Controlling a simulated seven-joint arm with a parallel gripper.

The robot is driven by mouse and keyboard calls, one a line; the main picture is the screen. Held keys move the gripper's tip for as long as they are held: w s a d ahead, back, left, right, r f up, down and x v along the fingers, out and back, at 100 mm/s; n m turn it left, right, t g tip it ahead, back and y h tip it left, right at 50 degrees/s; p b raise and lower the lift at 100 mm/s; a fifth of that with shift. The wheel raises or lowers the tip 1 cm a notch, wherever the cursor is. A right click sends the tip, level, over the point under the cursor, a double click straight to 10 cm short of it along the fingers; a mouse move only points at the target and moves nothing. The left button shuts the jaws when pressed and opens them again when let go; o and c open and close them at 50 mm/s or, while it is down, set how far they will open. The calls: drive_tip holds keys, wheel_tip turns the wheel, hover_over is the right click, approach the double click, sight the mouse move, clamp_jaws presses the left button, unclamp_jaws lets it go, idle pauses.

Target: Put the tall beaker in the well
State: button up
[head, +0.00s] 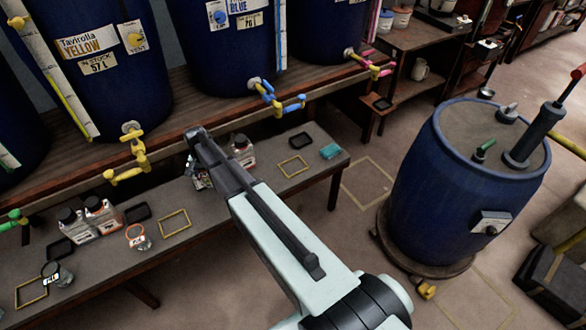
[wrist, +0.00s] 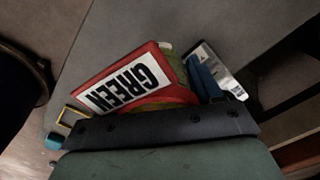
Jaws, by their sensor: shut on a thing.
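My gripper (head: 197,140) points down over the bench at the upper middle of the head view. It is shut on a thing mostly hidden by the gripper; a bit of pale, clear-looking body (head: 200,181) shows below. In the wrist view, a red-edged tag (wrist: 125,85) reading GREEN sits just beyond the dark gripper bar (wrist: 160,130), with some dull green beside it. I take this as the held beaker, but its height cannot be told. Black square frames (head: 301,141) and yellow square outlines (head: 293,166) lie on the bench; which is the well is unclear.
A bottle with a red-and-white label (head: 242,150) stands close right of my gripper. Dark-capped bottles (head: 100,213) and ring-tagged small vessels (head: 137,237) stand at left. Blue vats with taps (head: 127,151) overhang the back. A teal block (head: 331,151) lies at right; a blue drum (head: 465,190) stands beyond.

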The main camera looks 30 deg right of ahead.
drive_tip(key=s+d+m, duration=0.3)
drive_tip(key=d+m, duration=0.3)
drive_tip(key=d, duration=3.1)
drive_tip(key=shift+n, duration=0.3)
drive_tip(key=shift+s+a+f, duration=0.1)
drive_tip(key=shift+s+f, duration=0.05)
drive_tip(key=shift+f, duration=2.35)
drive_tip(key=shift+s+a+f, duration=0.1)
drive_tip(key=shift+f, duration=2.35)
drive_tip(key=shift+f, duration=0.15)
drive_tip(key=o, duration=1.2)
drive_tip(key=shift+c, duration=0.2)
wheel_tip(320, 180, up, 12)
drive_tip(key=shift+d, duration=0.1)
